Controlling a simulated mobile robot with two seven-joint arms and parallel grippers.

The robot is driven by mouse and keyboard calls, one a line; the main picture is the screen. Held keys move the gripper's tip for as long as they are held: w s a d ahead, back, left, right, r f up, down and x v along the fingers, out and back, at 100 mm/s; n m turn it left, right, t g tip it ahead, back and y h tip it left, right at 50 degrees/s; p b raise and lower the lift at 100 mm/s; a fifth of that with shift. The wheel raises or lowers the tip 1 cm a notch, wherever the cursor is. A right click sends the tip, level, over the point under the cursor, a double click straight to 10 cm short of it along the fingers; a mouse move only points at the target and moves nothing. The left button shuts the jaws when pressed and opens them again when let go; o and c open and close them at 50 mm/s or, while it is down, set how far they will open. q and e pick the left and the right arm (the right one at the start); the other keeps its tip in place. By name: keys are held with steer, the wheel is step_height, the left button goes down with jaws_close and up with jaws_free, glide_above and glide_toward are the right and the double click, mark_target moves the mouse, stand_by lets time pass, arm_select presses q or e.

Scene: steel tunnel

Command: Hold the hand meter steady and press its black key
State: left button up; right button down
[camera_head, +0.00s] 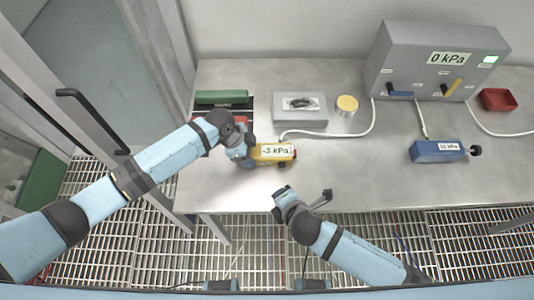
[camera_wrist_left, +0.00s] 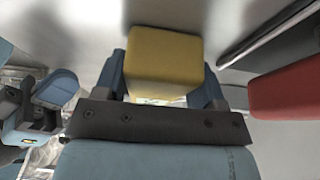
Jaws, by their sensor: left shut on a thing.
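The hand meter (camera_head: 273,150) is yellow with a white display reading -3 kPa. It is at the left part of the steel bench, near its front. My left gripper (camera_head: 250,152) is shut on the meter's left part. In the left wrist view the yellow meter body (camera_wrist_left: 165,60) sits between the two blue fingers. A small dark spot shows at the meter's right end, too small to identify as the black key.
A grey box (camera_head: 441,62) reading 0 kPa stands at the back right, with white hoses.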

stand_by(0.4)
arm_select(q)
steer(key=o, duration=1.1)
